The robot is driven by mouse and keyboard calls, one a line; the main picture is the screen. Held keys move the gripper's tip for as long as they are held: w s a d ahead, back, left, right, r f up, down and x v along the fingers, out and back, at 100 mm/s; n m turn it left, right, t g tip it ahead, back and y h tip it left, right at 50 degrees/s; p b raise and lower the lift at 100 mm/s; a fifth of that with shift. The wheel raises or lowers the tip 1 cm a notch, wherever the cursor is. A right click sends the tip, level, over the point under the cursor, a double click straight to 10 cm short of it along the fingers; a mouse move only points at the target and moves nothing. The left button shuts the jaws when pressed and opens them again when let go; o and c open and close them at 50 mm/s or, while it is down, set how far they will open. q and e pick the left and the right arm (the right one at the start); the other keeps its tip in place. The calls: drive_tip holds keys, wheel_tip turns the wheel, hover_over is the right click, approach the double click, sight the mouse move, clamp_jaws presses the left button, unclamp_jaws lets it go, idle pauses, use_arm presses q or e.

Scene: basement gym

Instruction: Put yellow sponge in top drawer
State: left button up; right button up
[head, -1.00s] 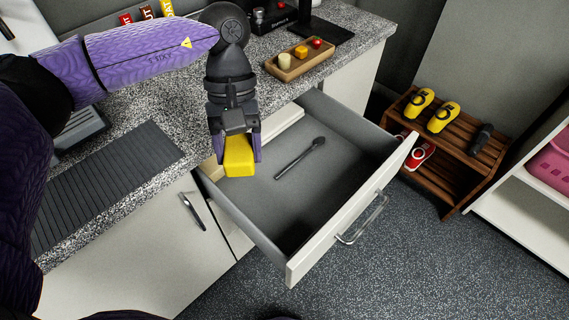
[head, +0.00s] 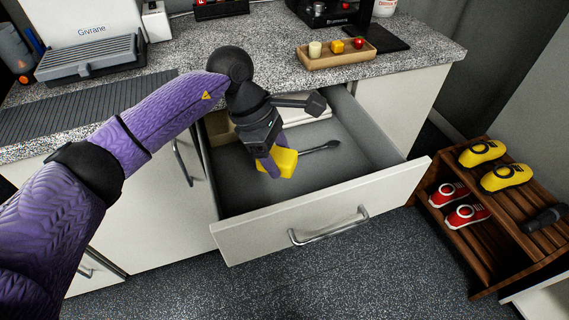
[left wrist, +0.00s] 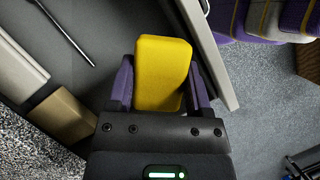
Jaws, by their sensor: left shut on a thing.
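The yellow sponge (head: 283,162) is in my left gripper (head: 272,165), whose fingers are shut on it. In the left wrist view the sponge (left wrist: 161,72) sits between the two purple fingers (left wrist: 160,88). The top drawer (head: 330,225) is pulled open below the counter. In the head view the gripper and sponge are over the left part of the drawer's interior. How far the sponge is above the drawer floor is hard to tell. A dark spoon-like utensil (head: 320,147) lies in the drawer, partly behind the sponge. My right gripper is not in view.
The drawer's right and front floor is bare. Light blocks or boxes lie at its back left. On the speckled counter (head: 272,45) stand a wooden tray (head: 335,57) with small items and a grill (head: 92,60). A wooden shoe rack (head: 480,230) stands at the right.

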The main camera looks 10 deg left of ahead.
sight(278, 200)
use_arm(q)
drive_tip(key=w+f+n+t+b, duration=0.1)
drive_tip(key=f+n+b, duration=0.1)
drive_tip(key=f, duration=0.4)
drive_tip(key=w+a+f+n+t+b, duration=0.1)
drive_tip(key=f+n+b, duration=0.2)
drive_tip(key=f, duration=0.2)
drive_tip(key=w+a+f+n+y+b, duration=0.1)
drive_tip(key=f+n+b, duration=0.1)
drive_tip(key=f, duration=0.4)
drive_tip(key=shift+w+a+f+n+t+b, duration=0.15)
drive_tip(key=shift+f+n+t+b, duration=0.25)
drive_tip(key=shift+b, duration=0.3)
drive_tip(key=shift+r, duration=0.25)
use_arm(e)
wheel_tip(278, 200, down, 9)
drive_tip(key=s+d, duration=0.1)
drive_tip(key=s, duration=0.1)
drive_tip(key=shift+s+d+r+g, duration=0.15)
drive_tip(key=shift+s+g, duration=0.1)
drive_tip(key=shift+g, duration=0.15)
use_arm(q)
drive_tip(key=shift+f, duration=0.2)
drive_tip(key=o, duration=1)
drive_tip(key=shift+r, duration=0.1)
drive_tip(key=shift+o, duration=1.2)
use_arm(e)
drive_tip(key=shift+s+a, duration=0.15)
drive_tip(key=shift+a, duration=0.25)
